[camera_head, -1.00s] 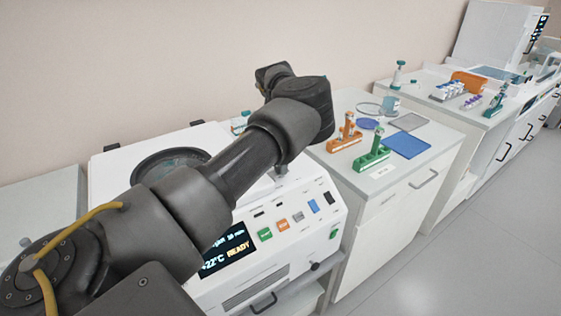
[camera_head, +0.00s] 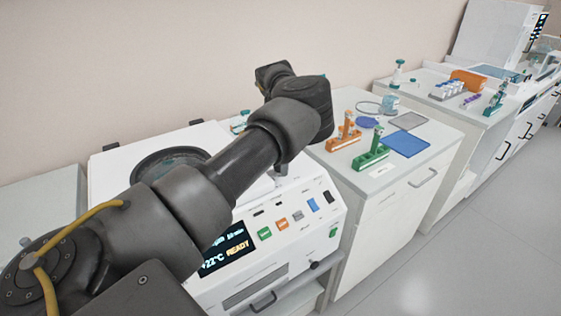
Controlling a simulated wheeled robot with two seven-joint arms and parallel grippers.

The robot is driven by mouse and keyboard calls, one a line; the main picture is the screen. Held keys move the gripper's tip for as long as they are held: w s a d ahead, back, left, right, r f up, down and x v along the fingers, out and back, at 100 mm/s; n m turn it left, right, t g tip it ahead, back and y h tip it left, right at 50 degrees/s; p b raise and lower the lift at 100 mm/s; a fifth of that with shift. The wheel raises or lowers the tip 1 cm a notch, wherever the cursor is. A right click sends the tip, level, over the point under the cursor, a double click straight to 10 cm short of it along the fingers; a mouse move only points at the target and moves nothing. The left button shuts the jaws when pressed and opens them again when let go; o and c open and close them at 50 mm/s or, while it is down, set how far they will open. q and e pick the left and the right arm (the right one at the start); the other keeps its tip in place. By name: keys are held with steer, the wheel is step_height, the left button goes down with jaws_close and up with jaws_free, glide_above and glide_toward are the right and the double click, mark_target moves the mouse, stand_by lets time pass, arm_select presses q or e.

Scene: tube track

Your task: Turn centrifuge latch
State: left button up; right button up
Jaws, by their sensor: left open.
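The white centrifuge (camera_head: 306,232) stands below my left arm, with its round dark-rimmed opening (camera_head: 150,166) on top. Only a small grey part of my left gripper (camera_head: 277,170) shows under the arm, over the machine's top. Its fingers are mostly hidden, and I see nothing held in it. My right gripper is out of view.
A white cabinet right of the centrifuge bears an orange rack (camera_head: 343,143), a green rack (camera_head: 370,160) and a blue mat (camera_head: 407,145). Another counter with tubes (camera_head: 447,90) stands farther right. A wall (camera_head: 150,60) is behind. The floor at the right is clear.

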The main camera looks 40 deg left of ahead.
arm_select(q)
step_height(320, 180, up, 11)
steer(key=shift+b, duration=0.4)
steer(key=shift+f, duration=0.1)
stand_by(0.4)
